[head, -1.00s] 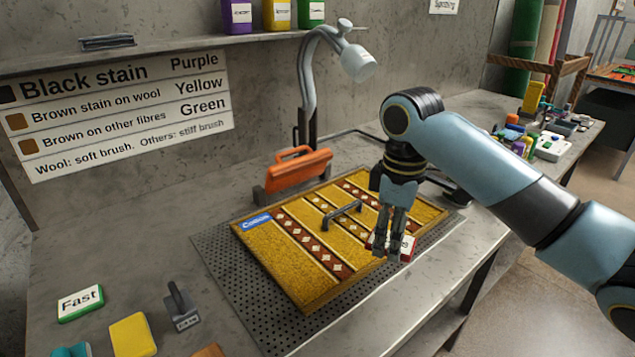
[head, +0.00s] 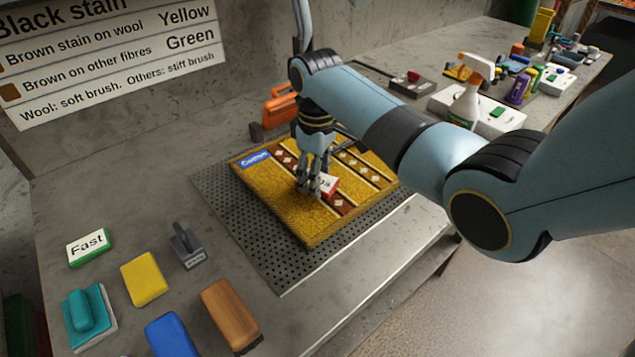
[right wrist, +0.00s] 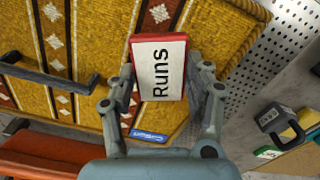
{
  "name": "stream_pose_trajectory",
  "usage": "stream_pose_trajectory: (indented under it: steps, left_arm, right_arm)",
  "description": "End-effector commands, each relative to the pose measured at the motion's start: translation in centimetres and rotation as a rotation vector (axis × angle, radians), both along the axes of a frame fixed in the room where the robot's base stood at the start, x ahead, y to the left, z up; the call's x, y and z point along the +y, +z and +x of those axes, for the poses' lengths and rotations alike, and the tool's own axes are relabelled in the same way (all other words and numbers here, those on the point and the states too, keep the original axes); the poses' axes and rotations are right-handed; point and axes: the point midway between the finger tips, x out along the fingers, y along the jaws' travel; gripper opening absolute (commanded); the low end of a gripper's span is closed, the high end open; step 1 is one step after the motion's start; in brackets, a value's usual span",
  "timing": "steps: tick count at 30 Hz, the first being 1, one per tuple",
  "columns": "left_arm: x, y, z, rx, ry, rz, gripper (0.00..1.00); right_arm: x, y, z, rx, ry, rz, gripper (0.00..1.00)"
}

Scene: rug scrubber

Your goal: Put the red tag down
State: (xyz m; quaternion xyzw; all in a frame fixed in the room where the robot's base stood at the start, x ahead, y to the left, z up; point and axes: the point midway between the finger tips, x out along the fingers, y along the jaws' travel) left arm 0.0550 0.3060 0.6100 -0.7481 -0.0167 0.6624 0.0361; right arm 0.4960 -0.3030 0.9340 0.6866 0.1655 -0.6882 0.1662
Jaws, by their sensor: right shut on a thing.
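The red tag (right wrist: 160,72) has a white face that reads "Runs" and is held between the fingers of my right gripper (right wrist: 163,95) in the right wrist view. In the head view the tag (head: 328,184) shows partly behind my right gripper (head: 315,188), over the yellow patterned rug (head: 285,205). The gripper is shut on the tag. I cannot tell whether the tag touches the rug. My left gripper is not in view.
The rug lies on a perforated grey plate (head: 270,262). A green-edged "Fast" tag (head: 88,247), a grey stamp-like tool (head: 187,245), a yellow sponge (head: 144,278) and a wooden brush (head: 230,315) lie at the left front. An orange-handled tool (head: 280,108) stands behind the rug.

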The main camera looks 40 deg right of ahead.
Motion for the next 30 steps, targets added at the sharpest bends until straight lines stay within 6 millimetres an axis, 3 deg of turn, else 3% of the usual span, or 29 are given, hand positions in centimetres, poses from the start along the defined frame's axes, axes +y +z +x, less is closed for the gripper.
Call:
stream_pose_trajectory:
  steps: [5,16,17,21,30]
  left_arm:
    - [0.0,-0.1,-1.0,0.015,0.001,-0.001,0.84]
    - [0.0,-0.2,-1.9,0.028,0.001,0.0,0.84]
    - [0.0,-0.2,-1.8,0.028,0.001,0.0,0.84]
    - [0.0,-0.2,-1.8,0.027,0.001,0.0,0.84]
    - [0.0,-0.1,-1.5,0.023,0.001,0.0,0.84]
  right_arm:
    - [0.0,-2.2,-0.1,0.001,0.0,0.0,0.29]
    - [0.0,-2.7,-0.1,0.0,0.0,0.0,0.29]
    - [0.0,-2.6,0.0,-0.001,0.0,0.0,0.55]
    - [0.0,-2.6,-0.1,-0.001,0.0,0.0,0.73]
    - [0.0,-2.4,-0.1,-0.001,0.0,0.0,0.74]
